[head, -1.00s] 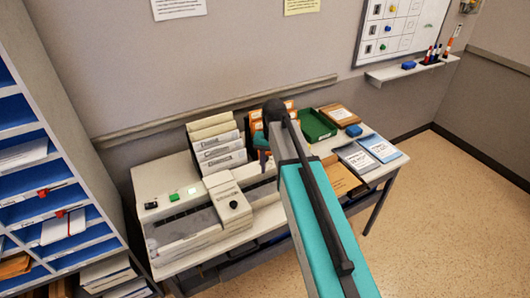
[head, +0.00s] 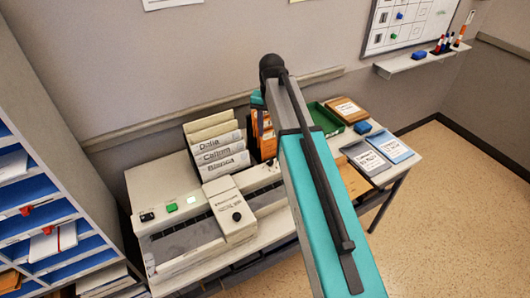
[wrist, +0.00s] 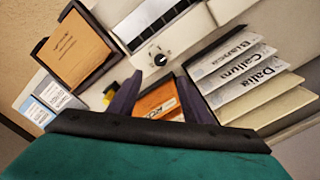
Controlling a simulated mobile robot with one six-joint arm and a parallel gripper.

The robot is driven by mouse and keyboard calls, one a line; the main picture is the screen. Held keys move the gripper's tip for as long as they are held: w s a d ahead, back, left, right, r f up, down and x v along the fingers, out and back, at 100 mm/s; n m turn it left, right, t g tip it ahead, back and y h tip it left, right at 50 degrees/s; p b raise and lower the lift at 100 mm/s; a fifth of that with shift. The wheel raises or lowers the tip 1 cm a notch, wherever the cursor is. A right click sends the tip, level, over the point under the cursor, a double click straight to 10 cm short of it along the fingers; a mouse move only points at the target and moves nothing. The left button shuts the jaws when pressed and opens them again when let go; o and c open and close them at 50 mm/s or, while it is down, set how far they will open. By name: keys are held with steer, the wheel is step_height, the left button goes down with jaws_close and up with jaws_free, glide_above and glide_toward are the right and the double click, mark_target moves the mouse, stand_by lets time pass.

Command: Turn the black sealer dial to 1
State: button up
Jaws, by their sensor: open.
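In the wrist view the black dial (wrist: 162,59) is round with a white pointer mark. It sits on a pale panel of the sealer (wrist: 145,50) with small markings around it; I cannot read the numbers or the setting. My gripper (wrist: 150,79) is open and empty, its two dark fingers apart. The dial appears just beyond the fingertips, slightly right of the middle; I see no contact. In the head view the sealer (head: 185,243) stands on the table, partly behind my arm, which hides the gripper. A black knob (head: 237,216) shows on its raised block; I cannot tell if it is the same dial.
Named files (head: 222,157) stand behind the sealer, with orange folders (wrist: 158,101) beside them. A pigeonhole shelf (head: 60,185) stands at left. Open floor lies at right.

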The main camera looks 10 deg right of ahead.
mark_target(270, 161)
steer(key=shift+w+d, duration=0.15)
steer(key=shift+r, duration=0.1)
steer(key=shift+f+b, duration=4.5)
steer(key=shift+f, duration=2.5)
steer(key=shift+c, duration=0.4)
